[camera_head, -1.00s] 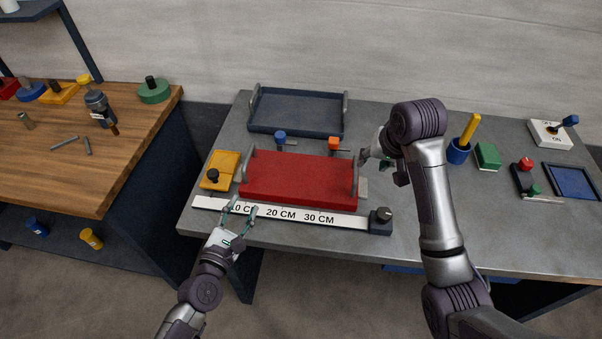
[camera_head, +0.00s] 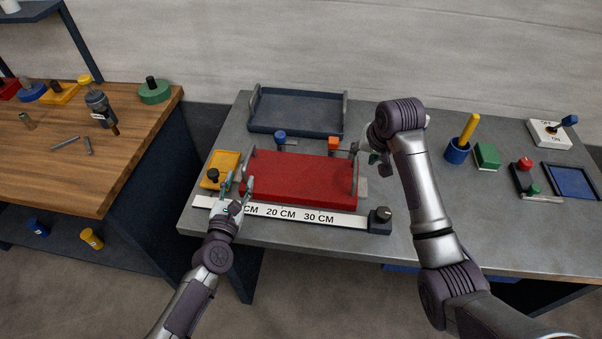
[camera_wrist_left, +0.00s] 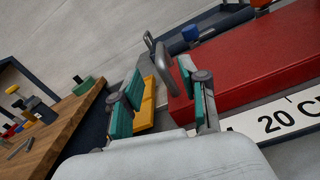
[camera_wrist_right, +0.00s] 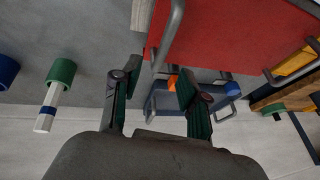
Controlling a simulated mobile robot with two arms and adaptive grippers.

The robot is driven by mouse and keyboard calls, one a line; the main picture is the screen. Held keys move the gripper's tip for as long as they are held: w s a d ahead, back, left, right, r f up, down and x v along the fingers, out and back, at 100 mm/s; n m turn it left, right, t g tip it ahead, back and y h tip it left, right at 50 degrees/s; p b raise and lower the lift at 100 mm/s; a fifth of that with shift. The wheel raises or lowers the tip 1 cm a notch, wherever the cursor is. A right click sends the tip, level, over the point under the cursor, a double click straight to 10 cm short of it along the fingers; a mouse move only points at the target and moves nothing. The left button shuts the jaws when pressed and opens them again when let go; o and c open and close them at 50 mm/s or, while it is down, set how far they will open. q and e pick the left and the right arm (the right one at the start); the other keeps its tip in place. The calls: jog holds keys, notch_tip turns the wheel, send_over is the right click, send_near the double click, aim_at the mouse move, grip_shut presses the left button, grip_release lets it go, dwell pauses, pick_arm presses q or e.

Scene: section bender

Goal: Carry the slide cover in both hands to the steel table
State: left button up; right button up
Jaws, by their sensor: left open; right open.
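The slide cover appears to be the red slab (camera_head: 305,180) with a grey handle at each end; it lies on the grey steel table (camera_head: 420,230). My left gripper (camera_head: 238,184) is open and empty at the cover's left end. In the left wrist view the left handle (camera_wrist_left: 164,66) shows between the open fingers (camera_wrist_left: 160,85); I cannot tell whether it is inside the jaws. My right gripper (camera_head: 367,155) is open beside the right handle (camera_head: 356,170), partly hidden by its own arm. In the right wrist view this handle (camera_wrist_right: 172,38) lies just ahead of the open fingers (camera_wrist_right: 160,75).
A dark blue tray (camera_head: 297,113) stands behind the cover, with blue and orange knobs between. A yellow block (camera_head: 220,168) is left, close to my left gripper. A ruler bar (camera_head: 340,219) runs along the front. A wooden bench (camera_head: 60,170) stands left.

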aim_at(244, 168)
pick_arm(q)
jog(key=w, duration=0.4)
jog(key=w+d, duration=0.1)
jog(key=w, duration=0.1)
jog(key=shift+w, duration=0.35)
pick_arm(e)
jog(key=x, duration=0.6)
jog(key=shift+w+a+f, duration=0.1)
jog(key=shift+w+f, duration=0.1)
jog(key=shift+f, duration=0.15)
pick_arm(q)
jog(key=shift+c, duration=0.4)
pick_arm(e)
jog(key=shift+c, duration=0.3)
pick_arm(q)
grip_shut()
pick_arm(e)
grip_shut()
pick_arm(q)
jog(key=shift+r, duration=0.1)
